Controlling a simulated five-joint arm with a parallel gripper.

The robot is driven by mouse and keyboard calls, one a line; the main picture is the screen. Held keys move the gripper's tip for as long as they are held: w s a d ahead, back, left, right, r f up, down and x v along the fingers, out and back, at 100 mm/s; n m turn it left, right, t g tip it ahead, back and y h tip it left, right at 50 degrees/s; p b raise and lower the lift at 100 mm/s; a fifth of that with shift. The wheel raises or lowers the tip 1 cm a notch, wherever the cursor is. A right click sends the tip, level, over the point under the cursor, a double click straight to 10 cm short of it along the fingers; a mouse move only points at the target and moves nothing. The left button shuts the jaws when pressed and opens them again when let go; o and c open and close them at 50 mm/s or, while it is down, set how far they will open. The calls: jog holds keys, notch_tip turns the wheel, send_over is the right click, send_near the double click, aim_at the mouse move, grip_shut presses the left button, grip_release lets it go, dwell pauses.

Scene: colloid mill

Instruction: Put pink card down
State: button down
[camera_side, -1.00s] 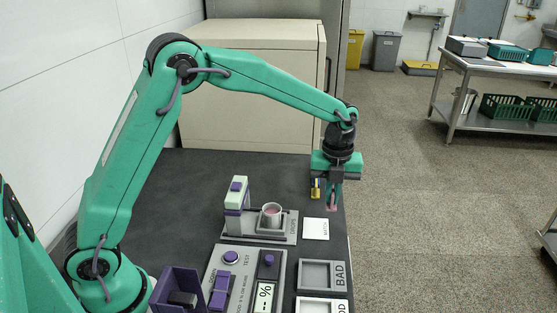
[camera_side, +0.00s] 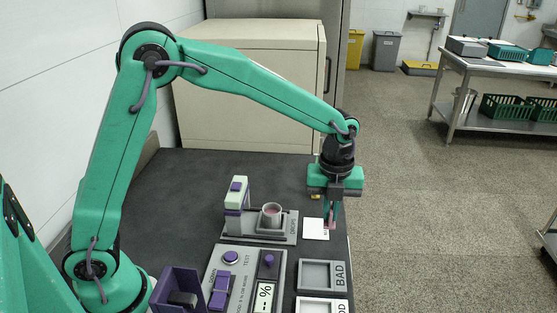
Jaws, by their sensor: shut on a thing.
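My gripper (camera_side: 331,218) is shut on the pink card (camera_side: 332,224), which shows only as a small pink piece at the fingertips. The gripper points down near the right edge of the dark table. The pink card is in front of the right edge of a white square (camera_side: 315,230) with small lettering on the table. I cannot tell whether the card touches the table or the square.
A cup with pink contents (camera_side: 271,214) stands on a grey stand left of the white square. A tray marked BAD (camera_side: 303,275) and another marked tray lie in front. A purple-buttoned test panel (camera_side: 237,277) and a purple bin (camera_side: 179,283) are at front left.

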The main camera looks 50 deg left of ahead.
jog(key=shift+s+d, duration=0.6)
jog(key=shift+s, duration=0.35)
jog(key=w+a+f, duration=0.2)
jog(key=a, duration=0.1)
jog(key=w+a+f, duration=0.2)
jog(key=a, duration=0.1)
jog(key=w+a+f, duration=0.3)
jog(key=shift+a, duration=0.2)
jog(key=shift+f, duration=2)
jog(key=shift+f, duration=0.1)
jog(key=c, duration=1.6)
grip_release()
